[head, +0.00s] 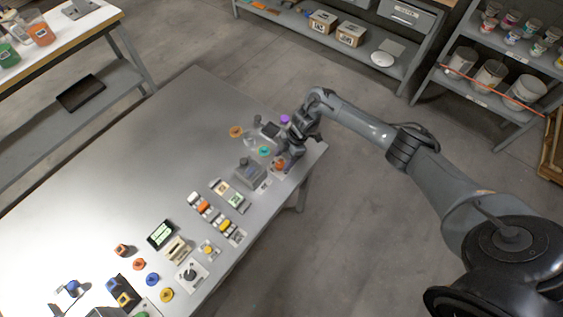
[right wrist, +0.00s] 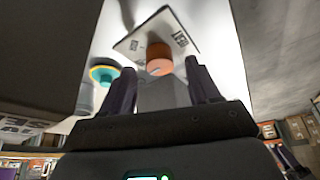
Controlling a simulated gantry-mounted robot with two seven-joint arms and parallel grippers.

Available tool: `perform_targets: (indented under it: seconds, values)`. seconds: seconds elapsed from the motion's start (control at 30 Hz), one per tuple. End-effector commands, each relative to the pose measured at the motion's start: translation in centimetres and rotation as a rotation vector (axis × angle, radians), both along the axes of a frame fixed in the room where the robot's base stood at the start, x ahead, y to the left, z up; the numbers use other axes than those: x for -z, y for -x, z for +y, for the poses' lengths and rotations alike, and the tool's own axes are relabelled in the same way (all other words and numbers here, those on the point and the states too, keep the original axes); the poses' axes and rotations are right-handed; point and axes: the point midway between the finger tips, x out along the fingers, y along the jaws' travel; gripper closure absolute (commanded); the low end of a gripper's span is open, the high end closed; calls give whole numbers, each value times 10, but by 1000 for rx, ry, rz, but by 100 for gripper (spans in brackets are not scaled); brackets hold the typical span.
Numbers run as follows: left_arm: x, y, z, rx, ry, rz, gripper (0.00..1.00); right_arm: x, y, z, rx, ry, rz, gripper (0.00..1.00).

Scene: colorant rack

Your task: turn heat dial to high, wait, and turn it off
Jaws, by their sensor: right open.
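The heat dial is an orange round knob (right wrist: 159,58) on a white plate (right wrist: 185,40) with dark lettering that I cannot read clearly. In the head view the orange dial (head: 279,164) sits near the table's right corner, partly hidden by my gripper. My right gripper (right wrist: 161,72) is open and empty. In the right wrist view its two dark fingers stand to either side of and a little short of the dial; I see no contact. In the head view the right gripper (head: 290,147) is just above the dial. My left gripper is not in view.
A teal and yellow knob (right wrist: 103,74) is left of the dial in the right wrist view. A grey box (head: 249,172), an orange knob (head: 236,132) and a purple knob (head: 285,119) are nearby. Several switches and buttons line the table's front edge. The table's (head: 150,140) far side is clear.

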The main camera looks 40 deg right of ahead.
Motion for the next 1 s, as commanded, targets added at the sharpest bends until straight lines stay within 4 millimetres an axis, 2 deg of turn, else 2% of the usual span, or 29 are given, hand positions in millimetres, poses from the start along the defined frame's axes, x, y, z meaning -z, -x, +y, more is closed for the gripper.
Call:
perform_targets:
  seconds: [0.2, 0.6, 0.93, 0.97, 1.0]
  values:
    - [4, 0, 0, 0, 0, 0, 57, 18, -2, 7, 1, -1, 0, 39]
    - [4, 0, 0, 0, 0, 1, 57, 22, -3, 9, -1, -1, -2, 40]
    - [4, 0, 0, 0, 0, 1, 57, 22, -3, 9, -1, -1, -2, 91]
    - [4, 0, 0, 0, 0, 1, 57, 22, -3, 9, -1, -1, -2, 95]
    - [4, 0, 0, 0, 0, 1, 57, 22, -3, 9, -1, -1, -2, 95]
